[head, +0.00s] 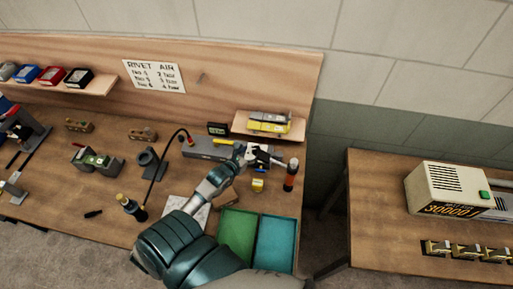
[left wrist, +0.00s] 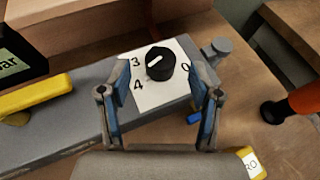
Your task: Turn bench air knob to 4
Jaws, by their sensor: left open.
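The black air knob (left wrist: 160,64) sits on a white dial plate (left wrist: 152,98) marked 0, 3 and 4 in the left wrist view. A white mark shows on the left part of the knob, on the side of the 3 and 4; the exact number it points at is hard to tell. The plate is on a long grey air unit (head: 203,149) on the bench. My left gripper (left wrist: 163,92) is open, its two blue-padded fingers on either side of the plate, with the knob between and slightly beyond the tips. My right gripper is not in view.
A yellow lever (left wrist: 34,95) and a dark "bar" display (left wrist: 16,58) stand left of the dial. A hammer with an orange handle (head: 291,176) stands to the right. Green (head: 237,234) and teal (head: 276,243) trays lie in front. A sign (head: 154,76) lists rivet air pressures.

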